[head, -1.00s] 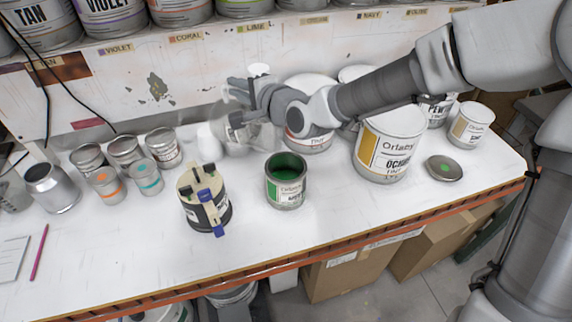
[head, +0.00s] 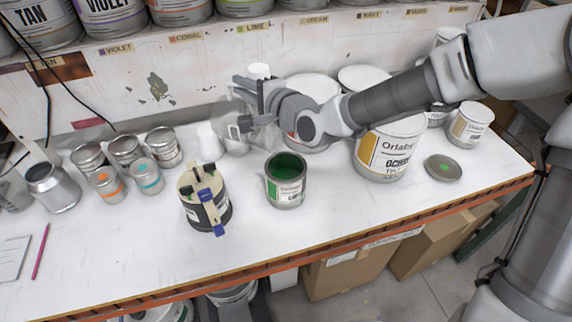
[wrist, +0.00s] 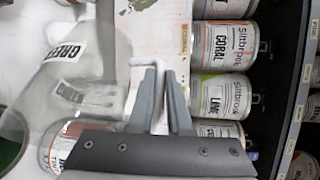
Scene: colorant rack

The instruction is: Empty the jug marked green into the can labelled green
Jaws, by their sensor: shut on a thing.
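The translucent jug marked GREEN (wrist: 62,85) is in my gripper, and its label is readable in the wrist view. My gripper (wrist: 165,80) is shut on the jug's pale handle. In the head view the jug (head: 266,132) shows faintly, partly covered by my gripper (head: 243,108). It is behind and slightly left of an open can (head: 285,192) with green inside and a green band on its label. The can stands upright on the bench, apart from the jug. The can's label text is too small to read here. I cannot tell how much the jug holds.
A black and cream strapped tin (head: 205,200) stands left of the open can. A large ochre can (head: 385,150) and a lid with a green dot (head: 443,168) are to the right. Small tins (head: 125,150) stand left. The shelf wall (head: 180,75) is close behind my gripper.

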